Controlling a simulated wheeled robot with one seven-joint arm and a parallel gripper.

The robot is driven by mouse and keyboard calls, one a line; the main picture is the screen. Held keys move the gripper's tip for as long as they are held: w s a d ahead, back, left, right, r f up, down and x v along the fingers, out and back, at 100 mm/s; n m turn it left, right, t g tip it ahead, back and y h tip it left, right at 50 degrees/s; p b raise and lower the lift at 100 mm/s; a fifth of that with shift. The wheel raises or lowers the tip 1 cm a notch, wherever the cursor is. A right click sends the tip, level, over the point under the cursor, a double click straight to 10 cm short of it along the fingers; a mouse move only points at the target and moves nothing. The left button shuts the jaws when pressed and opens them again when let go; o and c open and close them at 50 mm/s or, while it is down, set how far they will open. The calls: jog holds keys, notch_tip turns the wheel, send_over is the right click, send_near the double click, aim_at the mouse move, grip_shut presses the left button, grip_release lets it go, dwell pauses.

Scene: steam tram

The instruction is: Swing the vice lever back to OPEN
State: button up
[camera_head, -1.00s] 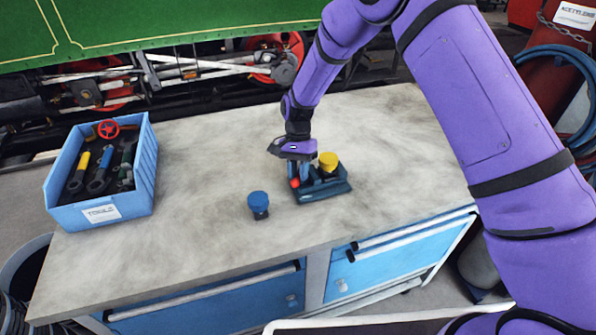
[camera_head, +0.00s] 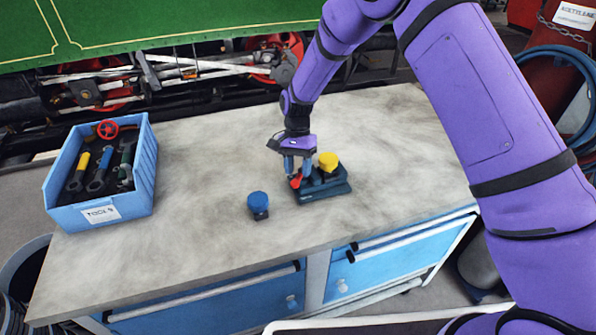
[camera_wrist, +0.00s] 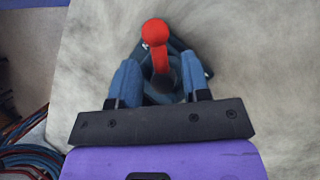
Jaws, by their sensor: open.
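The vice (camera_head: 325,189) is a dark teal block on the workbench, right of the bench's middle. A yellow-capped part (camera_head: 328,161) stands upright at it; whether it is clamped I cannot tell. The vice's red lever (camera_head: 296,182) shows at its left end, partly hidden by my fingers. My gripper (camera_head: 297,167) is open, pointing down at that end. In the wrist view, the red lever (camera_wrist: 155,40) with its ball end passes between my gripper's (camera_wrist: 160,73) two blue fingers, with gaps on both sides. The vice's dark body lies partly hidden beneath.
A blue-capped part (camera_head: 258,204) stands on the workbench (camera_head: 200,210) left of the vice. A blue tool crate (camera_head: 110,205) with several tools is at the bench's left end. A green tram (camera_head: 150,25) stands behind.

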jog(key=v, duration=0.9)
jog(key=shift+r, duration=0.25)
jog(key=shift+w, duration=0.15)
